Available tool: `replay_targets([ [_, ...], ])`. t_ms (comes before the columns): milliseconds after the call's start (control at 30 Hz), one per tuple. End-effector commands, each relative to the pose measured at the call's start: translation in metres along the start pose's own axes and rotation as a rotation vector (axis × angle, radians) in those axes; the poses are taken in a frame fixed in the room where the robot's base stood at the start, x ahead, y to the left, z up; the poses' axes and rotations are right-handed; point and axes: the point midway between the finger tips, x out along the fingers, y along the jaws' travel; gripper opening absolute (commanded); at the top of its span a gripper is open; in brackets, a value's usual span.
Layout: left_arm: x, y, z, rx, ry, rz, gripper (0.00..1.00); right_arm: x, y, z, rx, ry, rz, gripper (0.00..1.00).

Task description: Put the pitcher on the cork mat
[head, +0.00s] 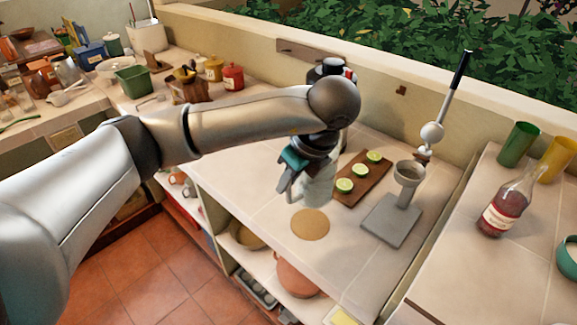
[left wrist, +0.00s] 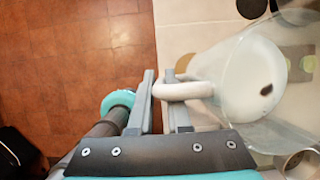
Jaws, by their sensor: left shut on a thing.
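The pitcher (head: 319,190) is clear and pale, and hangs upright from my left gripper (head: 290,183) near the counter's front edge. My left gripper is shut on its handle; in the left wrist view the pale handle (left wrist: 186,90) sits at the fingers (left wrist: 160,88), with the pitcher's body (left wrist: 245,85) to the right. The round tan cork mat (head: 310,225) lies on the tiled counter, just below and in front of the pitcher in the head view. Its far edge is close to the pitcher's base; I cannot tell the gap in height. My right gripper is not in view.
A wooden board (head: 362,180) with lime slices lies behind the mat. A grey stand with a metal cup (head: 391,220) is to its right. A sauce bottle (head: 505,208) and green cup (head: 518,145) stand farther right. Open shelves are below the counter.

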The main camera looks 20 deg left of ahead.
Motion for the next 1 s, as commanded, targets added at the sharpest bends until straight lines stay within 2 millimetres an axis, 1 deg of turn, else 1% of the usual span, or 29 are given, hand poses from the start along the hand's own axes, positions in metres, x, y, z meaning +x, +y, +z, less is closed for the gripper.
replay_targets([
  [33, 0.011, -0.001, -0.005, -0.003, 0.002, -0.004, 0.0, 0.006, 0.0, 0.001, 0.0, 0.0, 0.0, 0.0],
  [133, 0.028, 0.0, -0.012, -0.004, 0.002, -0.002, 0.0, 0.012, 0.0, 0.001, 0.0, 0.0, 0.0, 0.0],
  [300, 0.051, -0.001, -0.02, -0.003, -0.002, -0.005, 0.0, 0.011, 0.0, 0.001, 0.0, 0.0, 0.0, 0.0],
  [533, 0.064, -0.002, -0.026, -0.004, -0.001, -0.007, 0.0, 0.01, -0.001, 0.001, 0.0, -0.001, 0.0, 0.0],
  [700, 0.086, -0.001, -0.035, -0.003, -0.001, -0.004, 0.0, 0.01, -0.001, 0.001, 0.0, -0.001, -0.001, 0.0],
  [800, 0.095, -0.001, -0.039, -0.004, -0.002, -0.005, 0.0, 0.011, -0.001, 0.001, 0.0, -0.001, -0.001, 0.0],
  [1000, 0.1, -0.002, -0.041, -0.004, -0.002, -0.008, 0.0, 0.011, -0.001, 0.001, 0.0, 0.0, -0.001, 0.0],
])
